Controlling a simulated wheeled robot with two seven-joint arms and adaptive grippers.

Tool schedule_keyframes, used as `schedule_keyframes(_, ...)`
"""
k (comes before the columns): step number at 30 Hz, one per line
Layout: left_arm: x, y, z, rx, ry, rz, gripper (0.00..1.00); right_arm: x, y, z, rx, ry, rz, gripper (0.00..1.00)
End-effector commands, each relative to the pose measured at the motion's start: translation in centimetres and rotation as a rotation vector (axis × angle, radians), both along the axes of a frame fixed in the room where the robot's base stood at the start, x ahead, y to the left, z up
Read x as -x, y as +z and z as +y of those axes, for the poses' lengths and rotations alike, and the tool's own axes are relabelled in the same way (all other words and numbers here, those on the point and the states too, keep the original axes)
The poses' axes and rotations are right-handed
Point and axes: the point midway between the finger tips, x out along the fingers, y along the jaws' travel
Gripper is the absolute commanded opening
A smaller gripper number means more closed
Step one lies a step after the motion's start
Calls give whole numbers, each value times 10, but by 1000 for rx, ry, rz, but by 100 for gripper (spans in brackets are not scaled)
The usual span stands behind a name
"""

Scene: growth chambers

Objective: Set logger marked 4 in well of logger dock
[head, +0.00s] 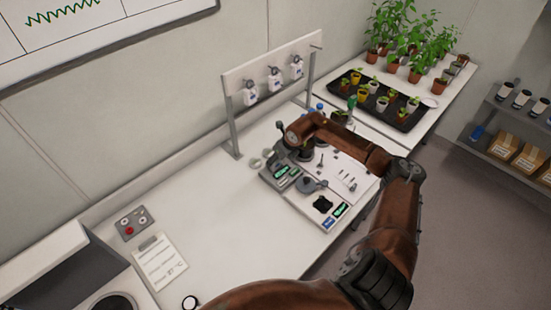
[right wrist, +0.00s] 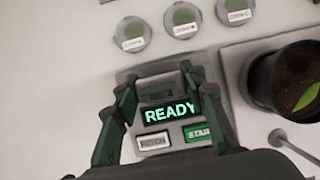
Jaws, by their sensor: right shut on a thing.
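My right gripper (right wrist: 160,75) is low over a grey unit (right wrist: 228,140) with a lit READY screen (right wrist: 170,112) and two labelled buttons below it. Its fingers are shut on a small grey piece (right wrist: 160,69) between the tips, seen edge-on; I cannot read a 4 on it. I cannot tell whether it is seated or held just above the unit. In the head view the grey unit (head: 268,178) with green screens lies beneath my right forearm, and the right fingertips are hard to make out there. My left gripper is not in view.
Three round labelled discs (right wrist: 184,19) lie behind the unit. A dark round vessel (right wrist: 290,80) stands close at right. A rack with three hanging white devices (head: 275,78) stands behind. A plant tray (head: 350,100) is further back.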

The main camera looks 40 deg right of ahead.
Motion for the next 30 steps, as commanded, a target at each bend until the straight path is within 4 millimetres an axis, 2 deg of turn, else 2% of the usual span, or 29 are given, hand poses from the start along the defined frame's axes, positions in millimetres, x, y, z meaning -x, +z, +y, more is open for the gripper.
schedule_keyframes(15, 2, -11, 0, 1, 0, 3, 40, 0, -15, 0, 0, 0, 1, 13)
schedule_keyframes(30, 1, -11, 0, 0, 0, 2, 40, 0, -15, 0, 0, 0, 0, 13)
